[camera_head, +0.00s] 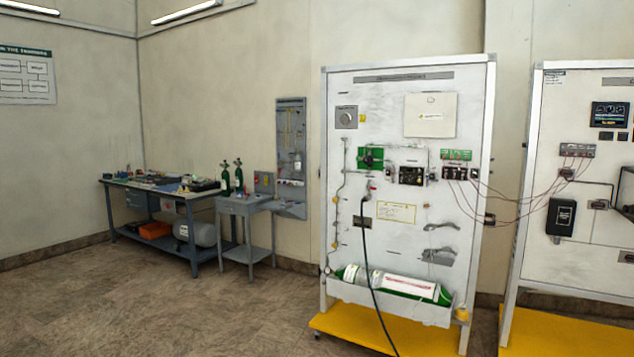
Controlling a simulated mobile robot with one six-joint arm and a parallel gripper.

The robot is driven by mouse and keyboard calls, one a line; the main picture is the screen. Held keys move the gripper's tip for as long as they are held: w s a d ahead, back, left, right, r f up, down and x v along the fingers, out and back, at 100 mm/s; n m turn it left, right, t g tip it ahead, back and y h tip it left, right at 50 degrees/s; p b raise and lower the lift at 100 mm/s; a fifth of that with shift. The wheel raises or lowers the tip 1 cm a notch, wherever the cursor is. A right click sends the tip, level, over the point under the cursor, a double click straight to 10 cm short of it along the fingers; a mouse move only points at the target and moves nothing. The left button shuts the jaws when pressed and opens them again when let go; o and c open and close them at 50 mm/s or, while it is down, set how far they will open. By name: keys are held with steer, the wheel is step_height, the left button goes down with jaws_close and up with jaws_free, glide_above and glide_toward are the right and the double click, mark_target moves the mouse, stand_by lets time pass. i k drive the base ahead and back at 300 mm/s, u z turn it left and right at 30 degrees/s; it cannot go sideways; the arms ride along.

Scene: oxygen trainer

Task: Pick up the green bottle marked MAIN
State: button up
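Two small green bottles stand upright side by side on a grey side table (245,206) near the back wall, the left bottle (225,180) and the right bottle (239,177). Both have dark tops. A large green and white cylinder (390,283) lies on its side in a white trough at the bottom of the trainer panel. Its label has red lettering too small to read. I cannot make out the word MAIN on any of them. My gripper is not in view.
The white trainer panel (380,165) stands on a yellow base (390,332), with a dark hose (372,265) hanging to the floor. A second panel (590,240) stands at right, joined by red wires. A cluttered workbench (160,210) is at left. The floor (190,310) at front left is clear.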

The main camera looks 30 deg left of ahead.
mark_target(225, 180)
steer(key=u, duration=0.45)
steer(key=i, duration=0.45)
steer(key=u, duration=1.1)
steer(key=i, duration=1.05)
steer(key=u, duration=1)
steer(key=i, duration=1.55)
steer(key=u, duration=0.35)
steer(key=i, duration=3.05)
steer(key=z, duration=0.75)
steer(key=i, duration=1.6)
steer(key=z, duration=1.15)
steer(key=i, duration=0.95)
steer(key=z, duration=0.4)
steer(key=k, duration=0.4)
steer(key=z, duration=0.05)
